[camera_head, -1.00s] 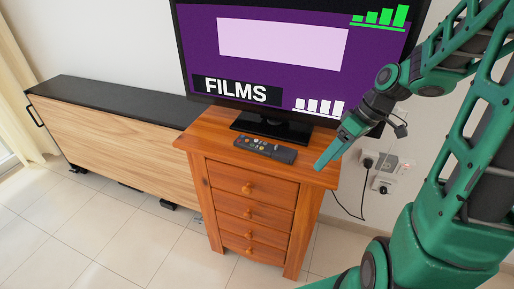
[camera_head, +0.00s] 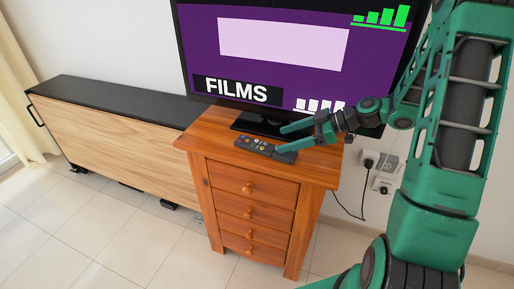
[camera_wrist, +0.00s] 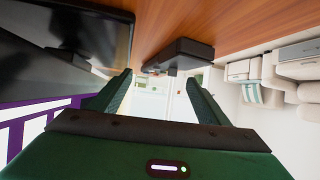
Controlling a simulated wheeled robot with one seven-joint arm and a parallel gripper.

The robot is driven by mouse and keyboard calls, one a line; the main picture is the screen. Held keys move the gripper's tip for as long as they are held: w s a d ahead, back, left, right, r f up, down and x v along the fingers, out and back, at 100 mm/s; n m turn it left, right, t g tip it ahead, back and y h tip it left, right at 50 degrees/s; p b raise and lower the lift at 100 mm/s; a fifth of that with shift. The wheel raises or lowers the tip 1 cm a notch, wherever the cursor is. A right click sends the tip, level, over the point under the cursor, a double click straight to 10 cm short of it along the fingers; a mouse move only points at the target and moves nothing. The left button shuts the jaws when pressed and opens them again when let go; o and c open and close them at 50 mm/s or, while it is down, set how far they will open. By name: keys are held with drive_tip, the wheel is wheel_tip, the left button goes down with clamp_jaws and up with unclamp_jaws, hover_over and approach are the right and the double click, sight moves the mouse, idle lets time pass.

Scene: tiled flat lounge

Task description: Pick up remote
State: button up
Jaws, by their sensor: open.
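The dark remote (camera_head: 265,149) with coloured buttons lies flat on top of the wooden drawer cabinet (camera_head: 220,127), in front of the television. In the wrist view the remote (camera_wrist: 180,55) shows end-on and upside down, just beyond and between my finger tips. My gripper (camera_head: 283,138) is open at the remote's right end, pointing left along it. One finger lies on the television side and the other on the near side in the head view. Both fingers (camera_wrist: 159,95) show apart in the wrist view, with nothing between them. Whether a finger touches the remote I cannot tell.
The television (camera_head: 290,55) stands on the cabinet right behind the remote, its dark base (camera_head: 262,124) close to my gripper. A low wood-and-black unit (camera_head: 110,130) stands at left. Sockets and cables (camera_head: 380,170) are on the wall at right.

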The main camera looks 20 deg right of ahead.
sight(264, 146)
drive_tip(key=x, duration=0.5)
drive_tip(key=shift+s+a, duration=0.2)
drive_tip(key=shift+a, duration=0.1)
drive_tip(key=shift+w+a+f, duration=0.25)
drive_tip(key=shift+a+f, duration=0.05)
drive_tip(key=shift+a, duration=0.15)
drive_tip(key=shift+c, duration=0.7)
drive_tip(key=c, duration=1.1)
drive_tip(key=shift+c, duration=0.4)
